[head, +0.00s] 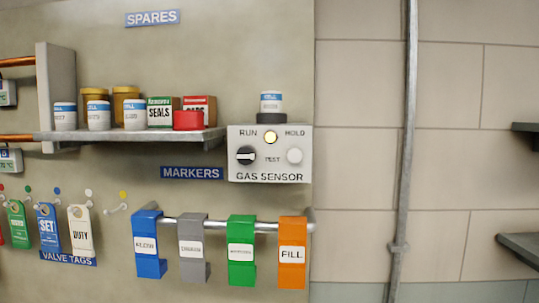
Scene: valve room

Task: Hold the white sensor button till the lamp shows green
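The gas sensor box (270,170) is a pale panel on the wall, right of the shelf. Its white button (294,155) sits at the right side of the face, under the word HOLD. The lamp (270,137) at the top middle shows yellow. A black knob (245,155) sits at the left, under RUN. Nothing touches the button. Neither of my grippers shows in the head view.
A small jar (271,102) stands on top of the box. A shelf (140,135) left of it carries jars and boxes. Below, a rail (222,222) bears blue, grey, green and orange markers. A vertical pipe (405,150) runs down the wall at right.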

